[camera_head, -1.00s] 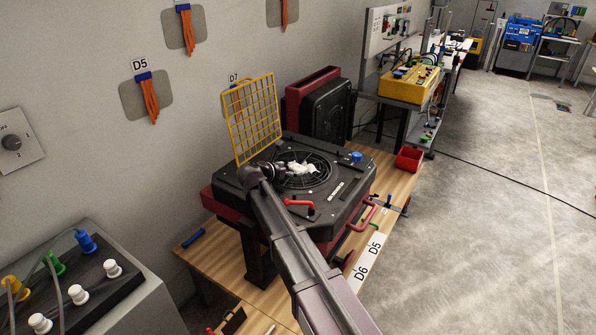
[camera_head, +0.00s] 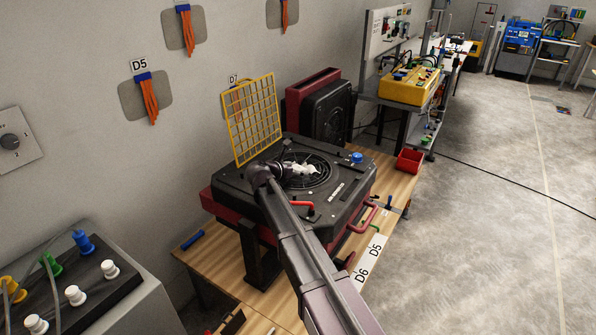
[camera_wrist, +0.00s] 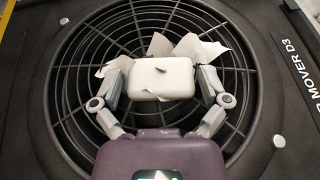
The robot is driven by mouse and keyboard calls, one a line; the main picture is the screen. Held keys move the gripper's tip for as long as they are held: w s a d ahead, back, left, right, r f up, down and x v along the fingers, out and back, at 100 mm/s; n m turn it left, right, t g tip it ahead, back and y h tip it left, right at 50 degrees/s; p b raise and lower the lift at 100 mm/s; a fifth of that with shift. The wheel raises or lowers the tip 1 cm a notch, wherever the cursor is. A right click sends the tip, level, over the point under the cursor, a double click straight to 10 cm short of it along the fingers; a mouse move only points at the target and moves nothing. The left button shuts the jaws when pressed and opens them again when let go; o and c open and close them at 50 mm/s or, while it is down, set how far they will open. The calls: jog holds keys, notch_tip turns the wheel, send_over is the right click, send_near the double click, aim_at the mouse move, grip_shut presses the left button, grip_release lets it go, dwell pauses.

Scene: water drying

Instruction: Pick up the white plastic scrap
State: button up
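The white plastic scrap (camera_head: 306,169) lies crumpled on the round black fan grille of the dark machine. In the wrist view, torn white flaps (camera_wrist: 203,49) stick out behind a pale rounded block (camera_wrist: 160,78), which seems to be part of the scrap. My gripper (camera_wrist: 160,84) is over the grille with its two grey fingers spread, one on each side of the block. The fingers look open, with narrow gaps beside the block. Whether they touch it is hard to tell. In the head view, my gripper (camera_head: 286,170) covers the scrap's left side.
A yellow wire grid (camera_head: 253,118) stands upright behind the machine (camera_head: 335,205). A blue knob (camera_head: 356,157) and a red handle (camera_head: 302,205) are on its top. A red bin (camera_head: 409,161) sits on the wooden bench to the right. Grey floor is open farther right.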

aim_at(297, 169)
jog(key=shift+c, duration=1.2)
jog(key=shift+r, duration=0.15)
notch_tip(297, 169, up, 10)
jog(key=p, duration=1)
